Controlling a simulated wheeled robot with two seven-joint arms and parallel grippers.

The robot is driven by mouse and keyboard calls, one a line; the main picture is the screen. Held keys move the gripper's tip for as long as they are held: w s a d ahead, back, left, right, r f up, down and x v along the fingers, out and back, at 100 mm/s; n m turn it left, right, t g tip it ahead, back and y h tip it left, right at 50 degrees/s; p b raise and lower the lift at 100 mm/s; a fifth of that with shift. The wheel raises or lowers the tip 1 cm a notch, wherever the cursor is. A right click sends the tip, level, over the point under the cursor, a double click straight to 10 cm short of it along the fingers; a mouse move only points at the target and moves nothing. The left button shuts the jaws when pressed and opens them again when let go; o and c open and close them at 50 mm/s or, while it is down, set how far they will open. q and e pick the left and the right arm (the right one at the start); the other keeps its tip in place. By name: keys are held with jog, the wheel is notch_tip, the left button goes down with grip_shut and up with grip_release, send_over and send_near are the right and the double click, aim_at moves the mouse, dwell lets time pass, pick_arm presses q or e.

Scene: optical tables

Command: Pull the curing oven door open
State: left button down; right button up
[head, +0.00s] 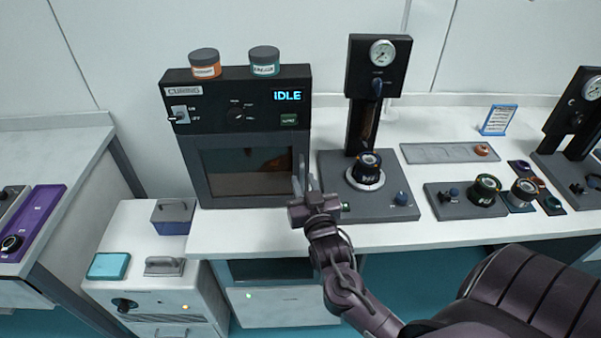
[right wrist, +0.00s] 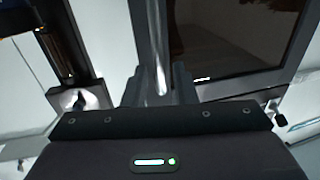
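The curing oven (head: 247,140) is a dark box on the white bench, with a lit IDLE display. Its door (head: 200,165) has a dark window and looks closed in the head view. The upright metal door handle (right wrist: 154,40) stands along the door's edge in the right wrist view. My right gripper (head: 306,186) is at the right edge of the door. Its fingers (right wrist: 158,88) stand close on both sides of the handle and appear shut on it. The exact contact is partly hidden. My left gripper is not in view.
Two lidded jars (head: 205,64) stand on the oven. A press with a gauge (head: 382,53) stands just right of my gripper, its base (head: 330,165) close by. A low white cabinet (head: 140,225) is at lower left. The bench strip before the oven is narrow and clear.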

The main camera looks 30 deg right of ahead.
jog(key=shift+x, duration=1.35)
grip_shut()
